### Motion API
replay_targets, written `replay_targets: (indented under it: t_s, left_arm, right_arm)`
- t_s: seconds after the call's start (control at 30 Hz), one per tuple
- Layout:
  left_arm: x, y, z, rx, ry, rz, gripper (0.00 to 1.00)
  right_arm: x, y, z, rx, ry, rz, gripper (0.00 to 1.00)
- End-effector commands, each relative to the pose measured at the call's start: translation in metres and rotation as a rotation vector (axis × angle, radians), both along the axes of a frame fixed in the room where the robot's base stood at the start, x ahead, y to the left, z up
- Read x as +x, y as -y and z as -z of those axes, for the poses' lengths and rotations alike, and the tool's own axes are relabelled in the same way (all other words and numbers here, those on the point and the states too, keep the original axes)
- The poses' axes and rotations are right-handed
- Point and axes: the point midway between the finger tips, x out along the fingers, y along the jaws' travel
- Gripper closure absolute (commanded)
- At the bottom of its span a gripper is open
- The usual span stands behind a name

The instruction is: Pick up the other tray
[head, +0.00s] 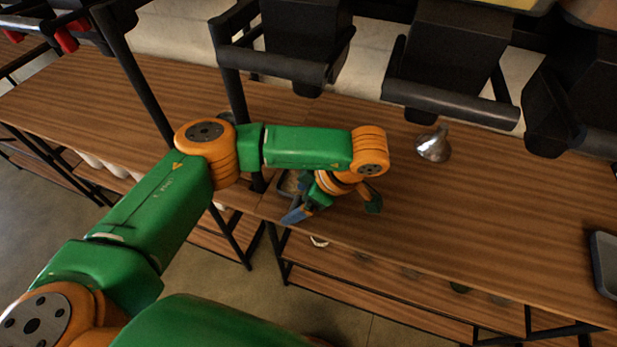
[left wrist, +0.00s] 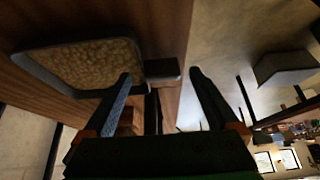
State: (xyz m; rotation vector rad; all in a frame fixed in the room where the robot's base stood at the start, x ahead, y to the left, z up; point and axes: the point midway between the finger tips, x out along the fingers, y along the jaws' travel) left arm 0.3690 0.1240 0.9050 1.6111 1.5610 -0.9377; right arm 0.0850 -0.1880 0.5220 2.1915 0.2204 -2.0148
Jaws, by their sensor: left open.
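A dark-rimmed tray (left wrist: 48,82) with lumpy tan contents lies on the wooden counter in the left wrist view. In the head view this tray (head: 289,184) is mostly hidden behind my left arm, near the counter's front edge. My left gripper (head: 330,209) is open and low over that edge beside the tray. In the left wrist view its fingers (left wrist: 160,78) stand apart, with a small dark block like a tray handle (left wrist: 162,69) between or just beyond their tips. I cannot tell if they touch it. Another dark tray (head: 606,262) is cut off at the right edge.
A shiny metal cone-like object (head: 433,145) is on the counter (head: 480,210). Black dispensers (head: 450,80) hang over the back on black posts. A lower shelf (head: 380,285) runs under the counter. The counter right of my gripper is largely clear.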

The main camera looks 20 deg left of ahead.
Motion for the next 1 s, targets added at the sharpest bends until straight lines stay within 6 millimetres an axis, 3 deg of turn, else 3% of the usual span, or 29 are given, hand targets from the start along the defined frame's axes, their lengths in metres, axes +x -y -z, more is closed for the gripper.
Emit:
replay_targets:
  t_s: [0.1,0.43,0.77,1.0]
  left_arm:
    - [0.000,0.000,0.000,-0.001,0.000,0.000,0.09]
    - [0.000,0.001,0.000,-0.001,-0.001,0.001,0.98]
    - [0.000,0.001,-0.004,-0.002,0.000,0.000,1.00]
    - [0.001,0.001,-0.025,-0.001,0.001,-0.004,1.00]
  right_arm:
    - [0.001,0.000,0.000,0.000,0.003,0.000,0.32]
    - [0.002,0.000,0.000,0.000,0.004,0.000,0.32]
    - [0.002,0.000,-0.003,0.000,0.005,0.000,0.32]
    - [0.003,0.000,-0.018,0.000,0.005,0.000,0.32]
